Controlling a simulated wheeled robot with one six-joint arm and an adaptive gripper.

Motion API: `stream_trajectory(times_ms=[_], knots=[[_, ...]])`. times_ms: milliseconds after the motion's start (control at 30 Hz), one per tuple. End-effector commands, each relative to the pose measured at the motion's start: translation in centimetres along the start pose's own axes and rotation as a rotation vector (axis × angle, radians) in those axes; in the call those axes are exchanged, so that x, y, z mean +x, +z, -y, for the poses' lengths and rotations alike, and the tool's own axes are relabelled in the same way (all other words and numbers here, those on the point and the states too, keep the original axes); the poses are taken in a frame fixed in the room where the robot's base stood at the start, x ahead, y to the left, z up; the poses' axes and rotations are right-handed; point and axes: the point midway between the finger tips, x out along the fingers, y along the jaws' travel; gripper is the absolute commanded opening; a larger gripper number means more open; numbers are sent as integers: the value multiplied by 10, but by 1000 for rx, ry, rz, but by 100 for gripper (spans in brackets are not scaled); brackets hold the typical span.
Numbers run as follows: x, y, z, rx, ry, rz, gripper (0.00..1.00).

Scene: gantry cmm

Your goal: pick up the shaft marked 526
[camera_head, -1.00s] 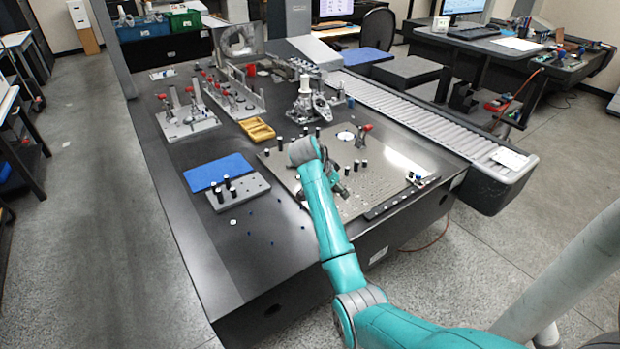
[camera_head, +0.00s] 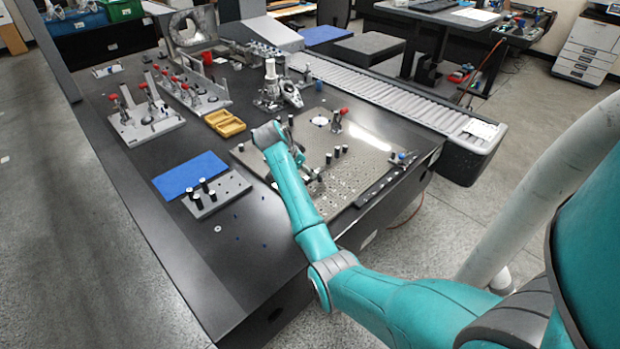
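Several short dark shafts with pale lower ends are in view, but no marking can be read, so I cannot tell which is 526. Some stand in a grey block (camera_head: 222,189) at the left, such as one shaft (camera_head: 204,185). Others stand on the perforated metal plate (camera_head: 350,178), including a shaft (camera_head: 337,152) right of my arm and a shaft (camera_head: 290,120) behind my wrist. My gripper (camera_head: 312,174) is low over the plate, partly hidden by my teal arm. Its fingers are too small and covered to show whether they are open or hold anything.
A blue mat (camera_head: 190,175) lies beside the grey block. A yellow tray (camera_head: 225,123), fixtures with red knobs (camera_head: 145,115) and a metal fixture (camera_head: 278,92) stand farther back. A roller conveyor (camera_head: 390,100) runs along the right. The table's front left is mostly clear.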

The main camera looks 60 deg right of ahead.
Motion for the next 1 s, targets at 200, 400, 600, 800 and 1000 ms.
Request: stream_trajectory(times_ms=[200, 400, 600, 800, 1000], knots=[[25, 7, 3, -3, 3, 1, 62], [48, 8, 4, -1, 2, 1, 62], [52, 8, 5, -1, 0, 0, 62], [52, 8, 5, -1, 0, 0, 39], [52, 8, 5, -1, 0, 0, 0]])
